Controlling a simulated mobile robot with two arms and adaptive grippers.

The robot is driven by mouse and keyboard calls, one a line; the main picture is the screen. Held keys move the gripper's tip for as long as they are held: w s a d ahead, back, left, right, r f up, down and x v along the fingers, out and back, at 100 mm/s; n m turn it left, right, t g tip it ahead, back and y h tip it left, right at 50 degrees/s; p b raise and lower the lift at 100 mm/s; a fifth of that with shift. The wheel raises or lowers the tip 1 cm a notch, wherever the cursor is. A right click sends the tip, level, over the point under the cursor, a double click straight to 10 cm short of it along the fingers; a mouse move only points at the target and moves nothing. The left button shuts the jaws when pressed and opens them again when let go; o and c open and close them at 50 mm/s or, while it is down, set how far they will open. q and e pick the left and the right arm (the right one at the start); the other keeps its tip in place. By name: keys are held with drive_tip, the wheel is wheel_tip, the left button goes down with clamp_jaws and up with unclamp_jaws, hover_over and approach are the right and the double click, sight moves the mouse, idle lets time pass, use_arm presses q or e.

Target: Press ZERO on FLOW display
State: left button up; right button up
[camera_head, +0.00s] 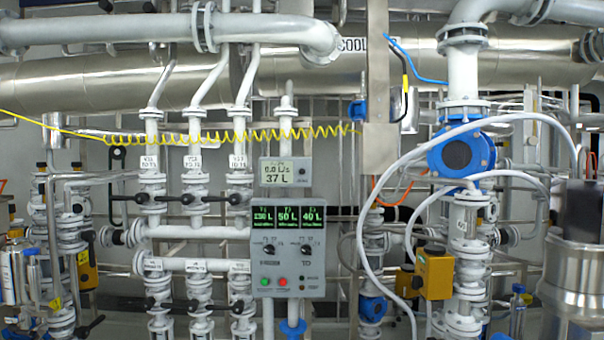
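The small flow display (277,172) is a light grey box at the centre, above the control panel. Its screen reads 0.0 L/s with 37 L below. A small button or marking shows on its right side, too small to read. Neither of my grippers is in view.
A grey control panel (289,247) hangs just below, with three green readouts, two knobs and green and red buttons. White pipes with black-handled valves (153,197) stand to its left. A yellow coiled cable (240,136) crosses above the display. White hoses and a blue valve (460,154) are at right.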

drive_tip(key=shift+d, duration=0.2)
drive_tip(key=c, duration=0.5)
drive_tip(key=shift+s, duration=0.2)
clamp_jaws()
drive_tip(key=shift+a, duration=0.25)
